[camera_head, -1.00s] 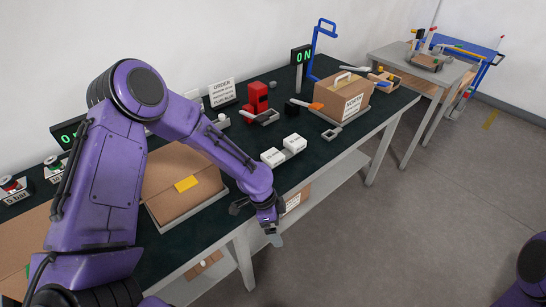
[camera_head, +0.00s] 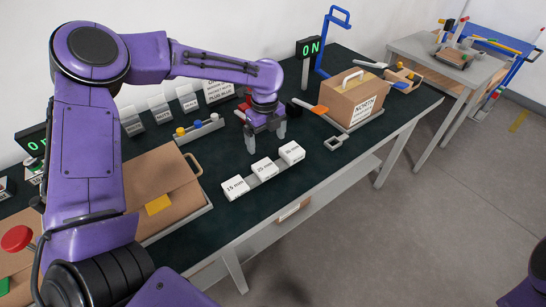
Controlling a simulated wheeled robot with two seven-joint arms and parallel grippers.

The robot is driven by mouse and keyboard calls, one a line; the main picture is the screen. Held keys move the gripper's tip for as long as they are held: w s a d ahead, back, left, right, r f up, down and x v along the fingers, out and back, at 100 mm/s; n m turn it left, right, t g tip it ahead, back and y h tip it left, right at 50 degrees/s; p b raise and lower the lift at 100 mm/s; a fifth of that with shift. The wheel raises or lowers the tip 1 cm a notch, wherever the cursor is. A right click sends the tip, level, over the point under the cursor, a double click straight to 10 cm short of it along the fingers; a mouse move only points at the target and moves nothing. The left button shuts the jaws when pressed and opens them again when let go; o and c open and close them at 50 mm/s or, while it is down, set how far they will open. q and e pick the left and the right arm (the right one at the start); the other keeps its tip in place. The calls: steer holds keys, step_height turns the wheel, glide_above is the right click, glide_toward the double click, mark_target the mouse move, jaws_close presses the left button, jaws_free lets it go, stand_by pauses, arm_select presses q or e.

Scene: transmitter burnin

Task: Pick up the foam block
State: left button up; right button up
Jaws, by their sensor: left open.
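Three white blocks stand in a slanting row near the table's front edge. They are the block marked 15 mm (camera_head: 234,188), the middle block (camera_head: 265,169) and the right block (camera_head: 291,152), whose labels are small. I cannot tell for sure which of them is the foam block. My left gripper (camera_head: 266,141) points down just behind the middle and right blocks, fingers apart, with nothing seen between them. It looks apart from the blocks. My right gripper is out of view; only a purple part of my right arm shows at the lower right.
A cardboard box (camera_head: 354,104) with a handle stands to the right, an orange-handled tool (camera_head: 319,109) beside it. A large carton (camera_head: 160,185) lies left. A red device is mostly hidden behind my left gripper. A grey bracket (camera_head: 336,142) lies right.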

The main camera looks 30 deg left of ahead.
mark_target(265, 167)
arm_select(q)
steer(key=f, duration=0.3)
steer(key=s+f+p, duration=0.1)
steer(key=f, duration=0.2)
steer(key=f+p, duration=0.1)
steer(key=f, duration=0.3)
steer(key=shift+s, duration=0.25)
steer(key=shift+d, duration=0.1)
steer(key=c, duration=1.1)
